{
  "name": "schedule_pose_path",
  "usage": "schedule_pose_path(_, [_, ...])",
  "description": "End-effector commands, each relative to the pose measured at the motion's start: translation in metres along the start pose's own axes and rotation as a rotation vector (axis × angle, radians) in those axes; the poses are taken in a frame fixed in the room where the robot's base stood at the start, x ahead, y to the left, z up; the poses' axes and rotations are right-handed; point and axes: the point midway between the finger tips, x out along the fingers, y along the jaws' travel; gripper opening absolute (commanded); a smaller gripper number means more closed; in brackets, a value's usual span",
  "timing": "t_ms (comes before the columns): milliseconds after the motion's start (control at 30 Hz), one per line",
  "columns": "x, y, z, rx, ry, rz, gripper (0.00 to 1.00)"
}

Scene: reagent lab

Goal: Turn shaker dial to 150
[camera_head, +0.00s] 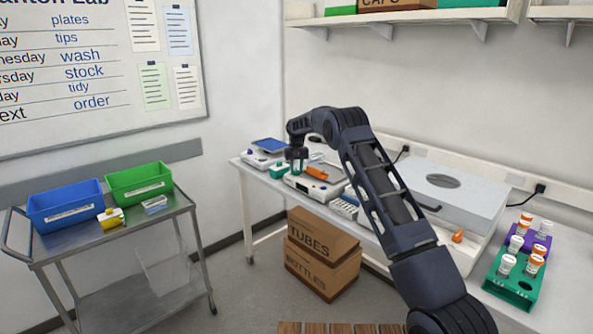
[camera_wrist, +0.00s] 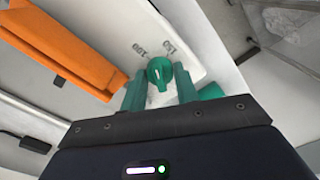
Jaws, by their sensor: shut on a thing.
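The shaker (camera_head: 322,188) is a pale box on the bench, with an orange piece (camera_head: 322,172) on top that also shows in the wrist view (camera_wrist: 65,45). Its green dial (camera_wrist: 160,71) sits on the white front panel (camera_wrist: 120,25), and a short white mark shows on the dial. Printed numbers stand by the dial; one looks like 100 and one like 150, both small and tilted. My gripper (camera_wrist: 160,90) is shut on the dial, one green finger on each side. In the head view my gripper (camera_head: 297,162) is over the shaker's left end, hiding the dial.
A device with a blue top (camera_head: 270,146) stands left of the shaker. A large grey lidded box (camera_head: 450,190) and a green rack of vials (camera_head: 515,285) are to the right. Cardboard boxes (camera_head: 320,255) sit below the bench. A metal cart (camera_head: 110,240) stands at left.

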Motion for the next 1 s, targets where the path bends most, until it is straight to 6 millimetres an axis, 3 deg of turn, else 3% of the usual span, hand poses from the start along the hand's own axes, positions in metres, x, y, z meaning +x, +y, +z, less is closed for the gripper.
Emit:
schedule_pose_path(500, [-0.0002, -0.0004, 0.0002, 0.458, -0.001, 0.000, 0.07])
schedule_pose_path(1000, [-0.0002, 0.0000, 0.0002, 0.669, 0.000, 0.000, 0.07])
